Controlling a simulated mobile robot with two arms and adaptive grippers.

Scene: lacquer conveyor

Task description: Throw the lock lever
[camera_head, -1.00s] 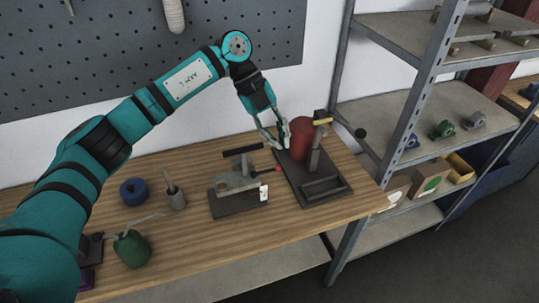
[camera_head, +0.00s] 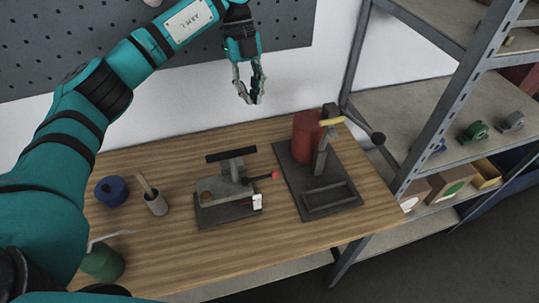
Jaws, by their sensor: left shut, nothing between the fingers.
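A small clamp device (camera_head: 226,211) on a dark base stands at the middle of the bench, with a black bar on top and a short lever with a red tip (camera_head: 275,175) pointing right. To its right, a larger press-like fixture (camera_head: 332,203) on a dark plate carries an upright post, a yellow piece (camera_head: 332,121) and an arm with a black ball knob (camera_head: 378,138). I cannot tell which of these is the lock lever. My left gripper (camera_head: 251,101) hangs shut and empty above the back of the bench, in front of the wall, touching neither device. My right gripper is not in view.
A red cylinder (camera_head: 305,137) stands on the fixture's plate. A blue round container (camera_head: 111,191), a grey cup with a stick (camera_head: 156,204) and a green pot (camera_head: 103,264) stand on the left of the wooden bench (camera_head: 225,255). A metal shelf (camera_head: 410,165) stands at the right.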

